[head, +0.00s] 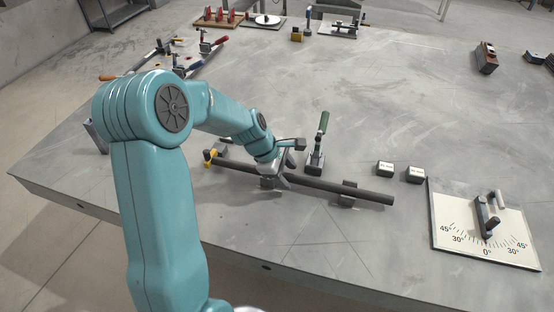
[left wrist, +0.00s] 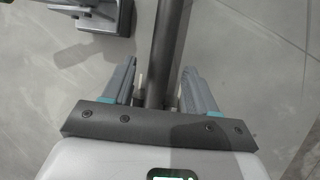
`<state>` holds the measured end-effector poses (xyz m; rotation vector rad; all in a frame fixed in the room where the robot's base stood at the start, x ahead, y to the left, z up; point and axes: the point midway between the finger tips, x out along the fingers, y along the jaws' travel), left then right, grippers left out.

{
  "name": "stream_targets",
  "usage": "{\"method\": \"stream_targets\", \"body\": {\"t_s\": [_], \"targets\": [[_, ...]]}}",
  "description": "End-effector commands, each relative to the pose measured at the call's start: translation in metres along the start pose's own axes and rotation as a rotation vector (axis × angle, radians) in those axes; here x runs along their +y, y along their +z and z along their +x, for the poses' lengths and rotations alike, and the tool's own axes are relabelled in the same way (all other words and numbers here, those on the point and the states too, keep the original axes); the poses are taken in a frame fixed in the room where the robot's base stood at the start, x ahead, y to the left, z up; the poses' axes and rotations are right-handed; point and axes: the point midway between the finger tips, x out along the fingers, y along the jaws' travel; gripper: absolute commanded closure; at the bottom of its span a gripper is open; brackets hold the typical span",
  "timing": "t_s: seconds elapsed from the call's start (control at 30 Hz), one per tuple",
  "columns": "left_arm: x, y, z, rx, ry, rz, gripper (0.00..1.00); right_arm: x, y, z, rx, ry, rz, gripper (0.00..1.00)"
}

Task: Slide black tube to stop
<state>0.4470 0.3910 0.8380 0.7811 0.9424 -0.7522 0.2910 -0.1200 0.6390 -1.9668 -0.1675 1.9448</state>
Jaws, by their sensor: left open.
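The black tube (head: 340,188) lies across grey rests on the table, running from the yellow-marked stop (head: 209,158) at its left to a free end at the right. One rest (head: 348,196) shows under its right half. I cannot tell whether the left end touches the stop. My left gripper (head: 276,178) is over the tube's middle. In the left wrist view the tube (left wrist: 168,50) runs between the two open fingers (left wrist: 158,88), with a gap at each side. My right gripper is not in view.
A green-handled clamp (head: 317,150) stands just behind the tube. Two small labelled blocks (head: 385,169) and an angle plate (head: 480,240) lie to the right. More clamps and fixtures stand along the back. The table's front is clear.

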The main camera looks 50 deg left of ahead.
Motion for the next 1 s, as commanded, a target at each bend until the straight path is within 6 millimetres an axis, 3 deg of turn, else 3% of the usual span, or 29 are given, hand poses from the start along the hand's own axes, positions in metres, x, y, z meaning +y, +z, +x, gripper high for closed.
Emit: {"method": "stream_targets", "body": {"t_s": [0.5,0.7,1.0], "targets": [[0.001,0.0,-0.127,0.002,0.008,-0.001,0.42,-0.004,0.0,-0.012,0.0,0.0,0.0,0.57],[0.001,0.0,-0.151,0.002,0.004,0.0,0.42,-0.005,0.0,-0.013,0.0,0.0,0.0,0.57],[0.0,0.0,-0.156,0.001,0.003,0.0,0.42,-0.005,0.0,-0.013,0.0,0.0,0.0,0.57]]}}
